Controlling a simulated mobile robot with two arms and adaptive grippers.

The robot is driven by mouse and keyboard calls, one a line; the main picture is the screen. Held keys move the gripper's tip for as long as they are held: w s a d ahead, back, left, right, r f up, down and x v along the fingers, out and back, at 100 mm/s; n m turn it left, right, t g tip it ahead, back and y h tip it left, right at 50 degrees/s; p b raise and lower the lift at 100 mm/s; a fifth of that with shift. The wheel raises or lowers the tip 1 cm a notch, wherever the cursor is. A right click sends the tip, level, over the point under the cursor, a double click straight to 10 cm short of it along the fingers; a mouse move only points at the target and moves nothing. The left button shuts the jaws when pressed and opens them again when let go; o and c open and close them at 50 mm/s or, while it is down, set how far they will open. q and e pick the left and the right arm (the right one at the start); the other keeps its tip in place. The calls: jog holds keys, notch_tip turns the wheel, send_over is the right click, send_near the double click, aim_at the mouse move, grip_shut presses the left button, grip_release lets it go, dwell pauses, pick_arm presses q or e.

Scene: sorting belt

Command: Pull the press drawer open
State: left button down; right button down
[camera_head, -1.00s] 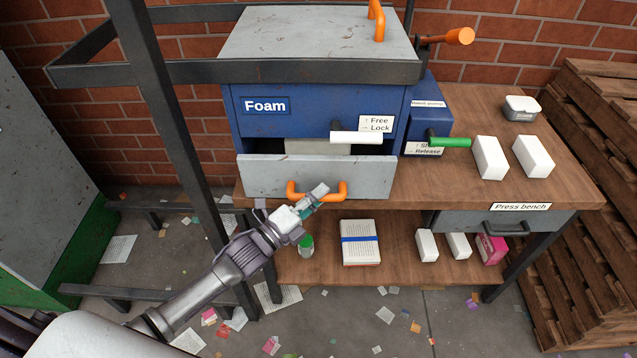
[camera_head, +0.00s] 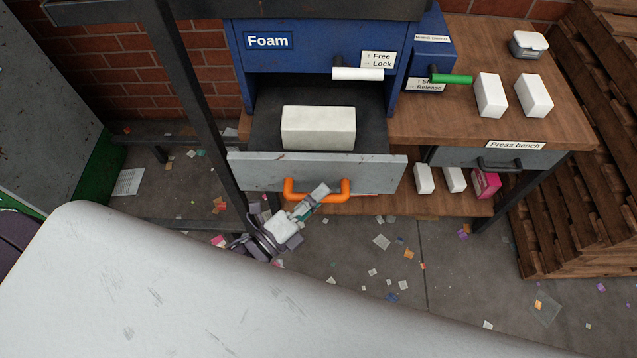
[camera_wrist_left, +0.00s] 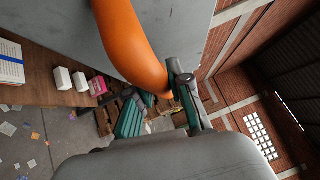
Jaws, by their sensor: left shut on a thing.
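The press drawer (camera_head: 372,175) stands well out from the blue Foam press (camera_head: 290,62), its grey front facing me. A white block (camera_head: 318,127) lies inside it. An orange handle (camera_head: 341,195) is on the drawer front. In the left wrist view the handle (camera_wrist_left: 135,45) passes between the fingers (camera_wrist_left: 160,105). My right gripper is not in view.
A white lever (camera_head: 357,74) and a green lever (camera_head: 452,78) stick out from the press. White blocks (camera_head: 490,95) lie on the wooden bench (camera_head: 445,120). A dark frame post (camera_head: 190,95) stands left of the drawer. Wooden pallets (camera_head: 580,170) are at right.

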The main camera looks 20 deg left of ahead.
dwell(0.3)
pick_arm(q)
jog(key=c, duration=1)
grip_release()
jog(key=shift+c, duration=0.2)
jog(key=shift+s, duration=0.1)
jog(key=v, duration=1.2)
jog(key=s+a+f+n+g+y, duration=0.15)
jog(key=f+n, duration=0.25)
jog(key=f, duration=0.5)
jog(key=a+f+n+g+y, duration=0.2)
jog(key=f+n+g+y, duration=0.15)
jog(key=f, duration=0.45)
jog(key=s+a+f+n+g+y, duration=0.1)
jog(key=a+f+n+y, duration=0.1)
jog(key=f+n, duration=0.5)
jog(key=s+a+f+n+g+y, duration=0.1)
jog(key=s+f+n+g, duration=0.7)
jog(key=s+f, duration=1)
jog(key=shift+s+f+g+y, duration=0.25)
jog(key=shift+f+g+y, duration=0.2)
jog(key=shift+g+y, duration=0.4)
